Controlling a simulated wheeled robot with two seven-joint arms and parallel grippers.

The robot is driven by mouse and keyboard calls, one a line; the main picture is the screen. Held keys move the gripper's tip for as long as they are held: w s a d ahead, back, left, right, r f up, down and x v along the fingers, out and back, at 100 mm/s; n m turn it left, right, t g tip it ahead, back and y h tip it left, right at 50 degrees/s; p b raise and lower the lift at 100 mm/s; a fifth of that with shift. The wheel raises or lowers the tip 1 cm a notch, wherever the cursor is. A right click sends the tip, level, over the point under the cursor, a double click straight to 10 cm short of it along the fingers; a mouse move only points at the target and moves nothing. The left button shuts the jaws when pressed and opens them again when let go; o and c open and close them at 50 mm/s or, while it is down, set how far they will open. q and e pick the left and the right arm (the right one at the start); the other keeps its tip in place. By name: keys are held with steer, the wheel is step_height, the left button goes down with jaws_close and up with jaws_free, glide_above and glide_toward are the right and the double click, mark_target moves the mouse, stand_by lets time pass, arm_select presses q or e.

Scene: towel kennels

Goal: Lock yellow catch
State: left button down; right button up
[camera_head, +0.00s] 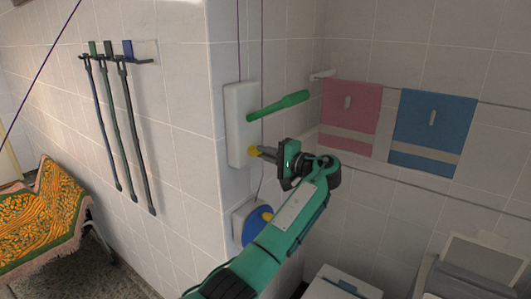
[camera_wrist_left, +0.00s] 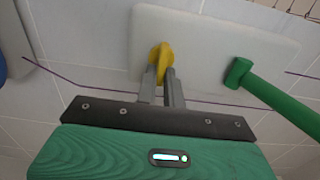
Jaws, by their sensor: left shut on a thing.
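The yellow catch (camera_head: 252,151) sits low on a white wall board (camera_head: 236,108), below a green lever (camera_head: 279,106). My left gripper (camera_head: 262,152) reaches it from the right and is shut on it. In the left wrist view the yellow catch (camera_wrist_left: 160,58) is between the fingertips of my left gripper (camera_wrist_left: 161,76), against the white board (camera_wrist_left: 208,30). The green lever (camera_wrist_left: 262,88) lies to its right there. The fingers hide part of the catch. My right gripper is not in view.
A blue and white wall unit (camera_head: 246,222) with a yellow knob (camera_head: 267,216) is below the board, close to my left arm. Thin purple cords run along the wall. Pink (camera_head: 350,108) and blue (camera_head: 433,124) towels hang at the right; leads (camera_head: 120,125) hang at the left.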

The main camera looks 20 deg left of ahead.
arm_select(q)
steer(key=shift+r, duration=0.15)
steer(key=c, duration=1.6)
jaws_free()
steer(key=shift+o, duration=0.4)
steer(key=shift+w+d, duration=0.1)
steer(key=b+v, duration=0.5)
steer(key=v, duration=0.8)
steer(key=shift+d, duration=0.4)
